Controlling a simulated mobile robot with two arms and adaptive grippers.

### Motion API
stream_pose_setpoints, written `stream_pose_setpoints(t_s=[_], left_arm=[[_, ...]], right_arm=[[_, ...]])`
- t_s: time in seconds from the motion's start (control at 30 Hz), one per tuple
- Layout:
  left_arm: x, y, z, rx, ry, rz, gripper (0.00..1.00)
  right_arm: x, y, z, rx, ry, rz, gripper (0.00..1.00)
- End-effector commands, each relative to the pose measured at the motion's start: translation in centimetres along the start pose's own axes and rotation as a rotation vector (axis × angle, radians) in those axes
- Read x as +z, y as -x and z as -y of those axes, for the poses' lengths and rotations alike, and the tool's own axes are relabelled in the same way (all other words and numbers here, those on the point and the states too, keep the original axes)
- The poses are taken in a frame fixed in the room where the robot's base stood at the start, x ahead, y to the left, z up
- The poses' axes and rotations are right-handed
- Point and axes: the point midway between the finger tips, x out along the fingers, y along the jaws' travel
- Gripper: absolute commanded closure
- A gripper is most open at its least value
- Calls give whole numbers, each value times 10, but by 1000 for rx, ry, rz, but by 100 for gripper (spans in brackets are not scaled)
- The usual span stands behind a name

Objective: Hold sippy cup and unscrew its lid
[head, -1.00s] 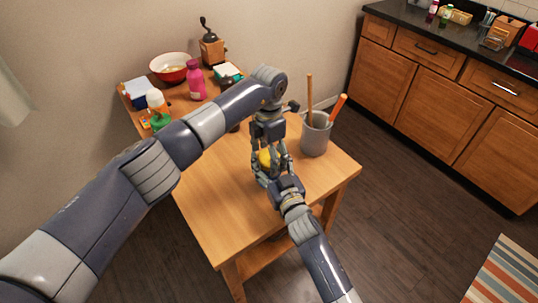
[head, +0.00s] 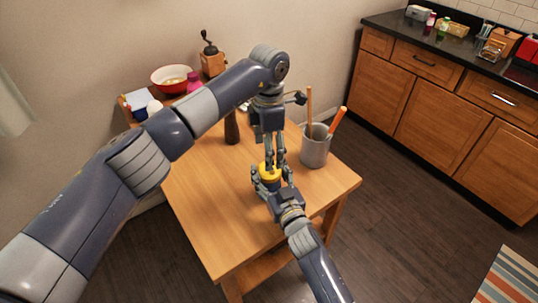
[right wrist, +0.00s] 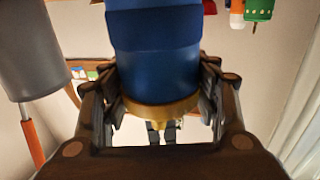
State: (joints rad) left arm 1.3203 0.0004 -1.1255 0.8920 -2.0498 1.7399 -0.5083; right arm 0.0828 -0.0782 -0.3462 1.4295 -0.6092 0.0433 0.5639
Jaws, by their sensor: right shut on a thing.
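The sippy cup has a blue body (right wrist: 155,60) and a yellow lid (head: 269,172). The lid's rim (right wrist: 160,114) meets the blue body in the right wrist view, where the cup appears lid-down. My right gripper (head: 271,179) is shut around the cup just below the lid, above the front of the table, its fingers on both sides. My left gripper (head: 273,160) points down from above, its fingertips close over the lid. Whether they touch or grip it is unclear. In the head view the cup's body is mostly hidden by the right gripper.
A grey utensil pot (head: 315,149) stands right of the grippers on the wooden table (head: 210,215). A dark pepper mill (head: 232,128), red bowl (head: 172,82), pink bottle (head: 194,82) and coffee grinder (head: 212,60) are behind. The table's front left is clear.

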Motion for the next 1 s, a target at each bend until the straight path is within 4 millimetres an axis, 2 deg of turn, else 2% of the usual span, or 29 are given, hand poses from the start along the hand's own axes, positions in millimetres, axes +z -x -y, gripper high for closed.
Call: stream_pose_setpoints(t_s=[0.17,0.53,0.7,0.97,1.0], left_arm=[[0,-13,1,-3,-36,-1,25],[0,-66,1,-3,-33,0,25],[0,-75,0,0,-34,1,25],[0,-76,0,0,-34,0,25],[0,-76,0,0,-34,0,34]], right_arm=[[1,0,0,0,0,1,100],[0,0,0,0,0,1,100],[0,0,0,0,0,1,100],[0,0,0,0,0,1,100],[0,0,0,0,0,1,100]])
